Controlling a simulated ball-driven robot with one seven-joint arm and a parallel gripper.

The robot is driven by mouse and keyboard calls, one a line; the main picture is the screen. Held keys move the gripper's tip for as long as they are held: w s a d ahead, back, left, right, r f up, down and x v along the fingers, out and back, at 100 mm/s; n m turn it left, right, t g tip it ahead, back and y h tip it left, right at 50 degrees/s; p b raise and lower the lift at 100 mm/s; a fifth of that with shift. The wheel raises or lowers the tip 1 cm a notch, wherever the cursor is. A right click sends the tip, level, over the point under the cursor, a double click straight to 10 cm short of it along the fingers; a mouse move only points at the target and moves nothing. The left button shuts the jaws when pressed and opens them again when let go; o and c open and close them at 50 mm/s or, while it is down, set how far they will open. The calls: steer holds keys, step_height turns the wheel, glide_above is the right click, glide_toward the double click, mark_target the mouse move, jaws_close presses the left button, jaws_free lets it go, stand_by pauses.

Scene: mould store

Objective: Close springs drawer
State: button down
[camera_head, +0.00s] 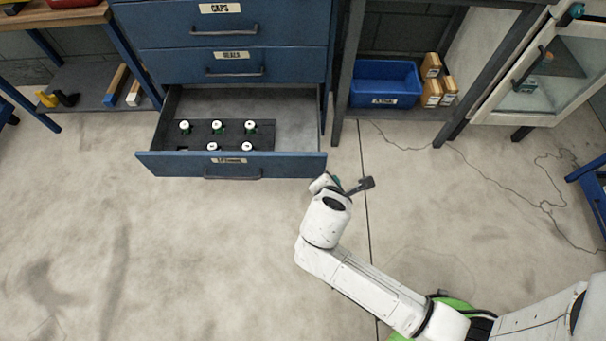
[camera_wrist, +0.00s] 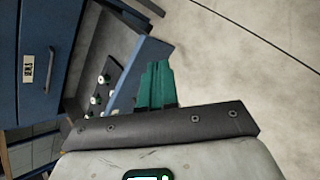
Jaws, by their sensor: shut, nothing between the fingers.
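The bottom drawer (camera_head: 291,165) of the blue cabinet is pulled well out; its label is too small to read surely. Inside it, a dark holder (camera_head: 262,134) carries several white-topped green items. In the wrist view the drawer's blue front (camera_wrist: 157,52) shows just beyond the fingers. My gripper (camera_head: 338,182) is near the right end of the drawer front, partly hidden by my wrist. Its green fingers (camera_wrist: 157,85) are together and empty, and overlap the drawer front in the wrist view. I cannot tell whether they touch it.
Two shut drawers, caps (camera_head: 225,32) and one below it (camera_head: 232,70), sit above the open one. To the right, a blue bin (camera_head: 385,84) and wooden blocks (camera_head: 432,93) stand under a bench. A white glass-fronted cabinet (camera_head: 540,75) is farther right. Floor before the drawer is clear.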

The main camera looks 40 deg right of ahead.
steer(key=w+a+f+n+t+b, duration=0.35)
steer(key=w+f+n+b, duration=0.2)
steer(key=f+n, duration=0.3)
steer(key=n+b, duration=0.2)
steer(key=b, duration=0.3)
glide_toward(303, 157)
steer(key=shift+h, duration=0.4)
steer(key=w+f, duration=0.1)
steer(key=d+f, duration=0.1)
steer(key=f, duration=0.1)
steer(key=w+d+f, duration=0.1)
steer(key=shift+w+f, duration=0.3)
steer(key=shift+w+d, duration=0.6)
steer(key=shift+d, duration=0.1)
steer(key=shift+w+d+r, duration=0.1)
steer(key=shift+w+d, duration=0.3)
steer(key=shift+w, duration=0.05)
steer(key=w+d+b, duration=0.7)
steer(key=w+d, duration=1.2)
